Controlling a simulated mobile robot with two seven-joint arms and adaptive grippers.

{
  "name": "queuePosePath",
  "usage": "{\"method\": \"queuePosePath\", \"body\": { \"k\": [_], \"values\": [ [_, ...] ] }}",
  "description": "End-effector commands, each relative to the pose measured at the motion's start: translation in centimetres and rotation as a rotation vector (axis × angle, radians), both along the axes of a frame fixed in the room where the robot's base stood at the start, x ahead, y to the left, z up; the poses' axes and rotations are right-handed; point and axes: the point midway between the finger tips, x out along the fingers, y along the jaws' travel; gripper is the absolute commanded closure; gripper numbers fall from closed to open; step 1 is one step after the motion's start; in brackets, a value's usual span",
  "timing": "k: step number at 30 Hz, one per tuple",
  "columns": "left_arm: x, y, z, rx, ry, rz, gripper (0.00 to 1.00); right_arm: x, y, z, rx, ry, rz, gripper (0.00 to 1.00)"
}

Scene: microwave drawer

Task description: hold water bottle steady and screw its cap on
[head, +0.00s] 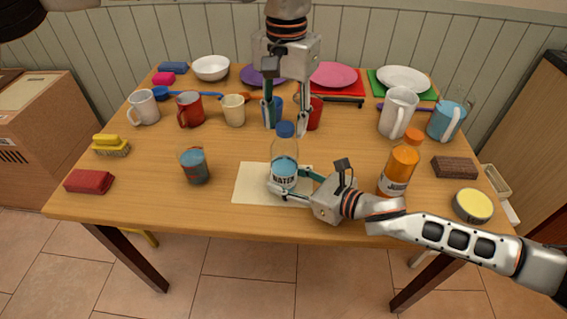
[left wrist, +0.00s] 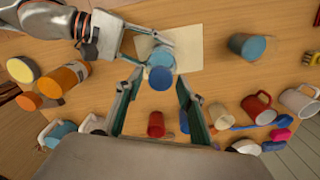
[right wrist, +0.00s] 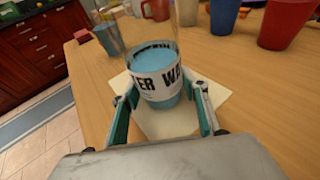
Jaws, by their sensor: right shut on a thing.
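The clear water bottle (head: 284,172) stands upright on a pale mat (head: 245,186), with blue water and a white label. Its blue cap (head: 285,129) sits at the top of the neck; I cannot tell how tightly. My right gripper (head: 288,181) is shut on the bottle's lower part, and its fingers flank the label in the right wrist view (right wrist: 166,92). My left gripper (head: 286,128) points down from above, open and empty. In the left wrist view the cap (left wrist: 160,78) shows between its spread fingertips; contact is not visible.
An orange juice bottle (head: 399,170) stands right of the bottle, close to my right arm. Cups, including a red one (head: 315,113), stand behind my left gripper. The table's front left is mostly clear.

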Motion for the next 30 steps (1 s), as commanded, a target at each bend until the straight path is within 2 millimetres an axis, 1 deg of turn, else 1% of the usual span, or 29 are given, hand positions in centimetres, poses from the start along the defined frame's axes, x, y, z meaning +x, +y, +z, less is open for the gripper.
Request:
{"method": "queuePosePath", "body": {
  "k": [6,9,14,22,30],
  "values": [
    [0.02,0.02,-0.06,0.0,0.001,0.245,0.62,-0.11,0.0,-0.18,0.0,0.003,0.0,0.94],
    [0.02,0.03,-0.06,0.0,0.001,0.332,0.62,-0.11,0.01,-0.18,0.0,0.003,0.0,0.94],
    [0.03,0.04,-0.06,0.0,0.001,0.398,0.62,-0.12,0.01,-0.19,0.0,0.003,0.001,0.94],
    [0.03,0.05,-0.07,0.0,0.001,0.686,0.62,-0.12,0.01,-0.2,-0.001,0.004,0.001,0.94],
    [0.03,0.05,-0.07,0.0,0.001,0.836,0.62,-0.12,0.01,-0.2,-0.001,0.004,0.0,0.94]
  ]
}}
